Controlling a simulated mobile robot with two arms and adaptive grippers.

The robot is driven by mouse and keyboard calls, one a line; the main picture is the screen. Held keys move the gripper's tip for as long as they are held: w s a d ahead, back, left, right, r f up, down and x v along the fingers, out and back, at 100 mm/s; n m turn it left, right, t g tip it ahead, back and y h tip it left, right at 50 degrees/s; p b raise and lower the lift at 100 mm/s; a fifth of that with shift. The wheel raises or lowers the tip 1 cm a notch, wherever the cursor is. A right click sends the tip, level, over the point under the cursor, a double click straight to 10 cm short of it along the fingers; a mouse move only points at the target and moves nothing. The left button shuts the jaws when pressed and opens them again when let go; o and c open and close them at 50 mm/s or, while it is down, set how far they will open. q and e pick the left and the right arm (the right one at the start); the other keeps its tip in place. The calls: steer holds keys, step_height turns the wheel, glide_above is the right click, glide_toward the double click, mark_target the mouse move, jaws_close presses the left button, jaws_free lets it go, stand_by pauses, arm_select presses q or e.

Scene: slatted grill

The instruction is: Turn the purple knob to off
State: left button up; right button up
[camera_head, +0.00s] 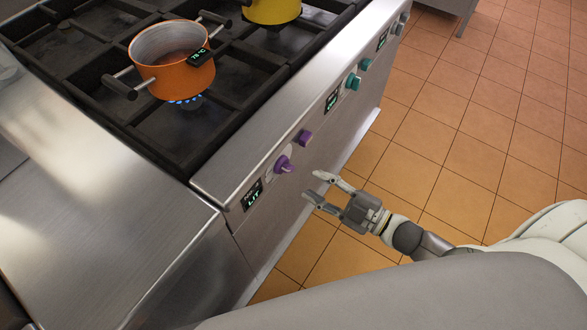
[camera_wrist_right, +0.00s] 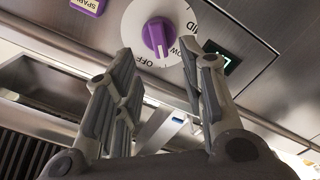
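The purple knob (camera_head: 284,164) sits on the stove's steel front panel, beside a small dark display (camera_head: 253,194) lit in green. In the right wrist view the purple knob (camera_wrist_right: 160,38) stands on a white dial marked OFF, LOW and MID; its white mark points downward, around OFF and LOW. My right gripper (camera_head: 312,185) is open and empty in front of the panel, to the right of the knob and apart from it. In the wrist view its fingers spread below the knob. My left gripper is not in view.
A second purple control (camera_head: 303,138), labelled SPARK in the wrist view (camera_wrist_right: 88,5), is near the knob. An orange pot (camera_head: 170,75) stands over a blue flame (camera_head: 188,101). Teal knobs (camera_head: 353,81) and a yellow pot (camera_head: 272,10) are farther back. Tiled floor (camera_head: 440,130) is clear at right.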

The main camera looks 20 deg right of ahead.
mark_target(291, 170)
steer(key=x, duration=0.7)
steer(key=shift+w+a+p, duration=0.1)
steer(key=shift+w+p, duration=0.1)
steer(key=shift+p, duration=0.1)
jaws_close()
